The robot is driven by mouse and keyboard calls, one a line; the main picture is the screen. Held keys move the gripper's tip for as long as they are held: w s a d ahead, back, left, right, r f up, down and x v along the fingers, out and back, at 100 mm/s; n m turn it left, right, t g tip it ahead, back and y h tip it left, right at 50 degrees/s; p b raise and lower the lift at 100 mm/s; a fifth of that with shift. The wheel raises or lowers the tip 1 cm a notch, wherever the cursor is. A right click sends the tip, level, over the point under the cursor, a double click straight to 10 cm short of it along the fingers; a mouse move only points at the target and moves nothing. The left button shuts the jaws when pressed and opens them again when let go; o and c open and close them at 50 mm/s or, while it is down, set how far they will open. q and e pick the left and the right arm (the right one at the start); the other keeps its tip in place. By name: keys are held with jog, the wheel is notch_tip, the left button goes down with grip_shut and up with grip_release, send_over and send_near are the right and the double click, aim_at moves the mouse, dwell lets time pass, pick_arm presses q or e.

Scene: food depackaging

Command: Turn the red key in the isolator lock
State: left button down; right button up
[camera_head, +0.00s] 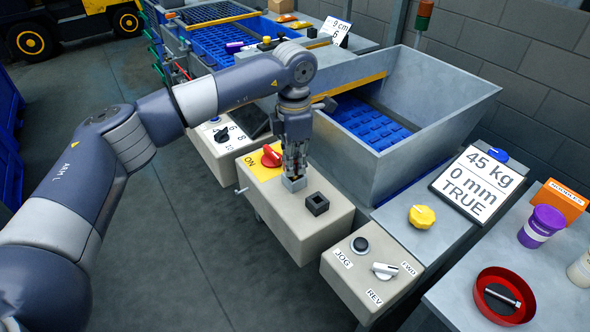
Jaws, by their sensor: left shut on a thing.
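A red rotary handle (271,156), the only red key-like part I see at a lock, sits on a yellow plate (249,166) marked ON on top of a beige control box (310,234). My left gripper (294,177) points down just right of the handle, apart from it. Its fingers are shut on a small grey block (293,184) at the box top; whether the block touches the box is hard to tell. A black square socket (317,204) stands to the right of the block. My right gripper is not in view.
A box with JOG and a white FWD/REV switch (384,270) stands in front right. A metal hopper (440,100) with a blue belt (370,122) lies behind. A red dish (480,296) holding a dark and silver piece is at lower right. Floor at left is clear.

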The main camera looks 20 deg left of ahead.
pick_arm(q)
jog(key=c, duration=1.8)
grip_release()
jog(key=shift+o, duration=0.2)
jog(key=shift+r+p, duration=2.1)
jog(key=shift+r, duration=1.45)
jog(key=shift+f, duration=0.1)
